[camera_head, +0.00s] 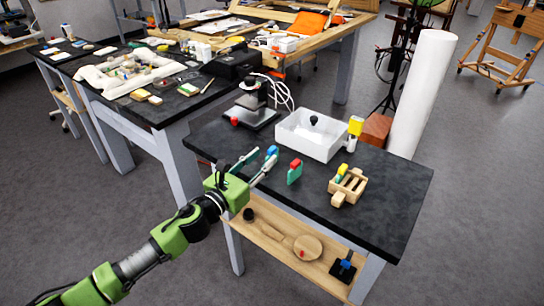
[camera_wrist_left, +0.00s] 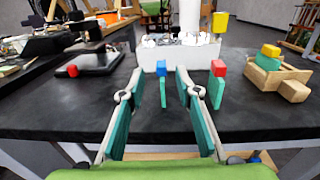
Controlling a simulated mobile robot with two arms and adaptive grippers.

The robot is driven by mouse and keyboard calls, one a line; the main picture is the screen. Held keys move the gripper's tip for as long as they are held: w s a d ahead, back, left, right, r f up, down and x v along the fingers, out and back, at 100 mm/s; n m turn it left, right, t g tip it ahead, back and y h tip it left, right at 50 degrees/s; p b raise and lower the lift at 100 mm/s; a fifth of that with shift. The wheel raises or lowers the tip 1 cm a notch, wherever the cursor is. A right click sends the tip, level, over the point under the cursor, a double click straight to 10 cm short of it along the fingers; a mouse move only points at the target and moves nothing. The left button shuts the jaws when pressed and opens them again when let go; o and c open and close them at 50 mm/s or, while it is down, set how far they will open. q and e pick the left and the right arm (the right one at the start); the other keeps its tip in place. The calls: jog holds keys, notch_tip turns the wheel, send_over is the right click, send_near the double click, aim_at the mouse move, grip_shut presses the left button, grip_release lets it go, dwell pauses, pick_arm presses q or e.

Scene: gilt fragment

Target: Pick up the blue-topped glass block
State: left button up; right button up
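The blue-topped glass block (camera_head: 272,150) stands on the dark tabletop near its front left part, with its lower part mostly hidden behind my left gripper's finger. In the wrist view the block (camera_wrist_left: 162,92) shows its blue cap and teal glass body upright. My left gripper (camera_head: 260,164) is open and empty. In the wrist view its fingers (camera_wrist_left: 159,82) lie to either side of the block in the picture, with gaps on both sides. I cannot tell whether the block is between the tips or just beyond them. My right gripper is not in view.
A red-topped glass block (camera_head: 294,172) stands close to the right. A wooden rack (camera_head: 349,184) with a yellow-topped piece is farther right. Behind are a white tray (camera_head: 312,136) and a dark stand (camera_head: 252,108) with a red knob. The front right tabletop is bare.

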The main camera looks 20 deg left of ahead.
aim_at(269, 152)
pick_arm(q)
jog(key=shift+x, duration=2.65)
jog(key=shift+s+d+r, duration=0.1)
jog(key=shift+r, duration=0.1)
jog(key=shift+c, duration=0.5)
grip_shut()
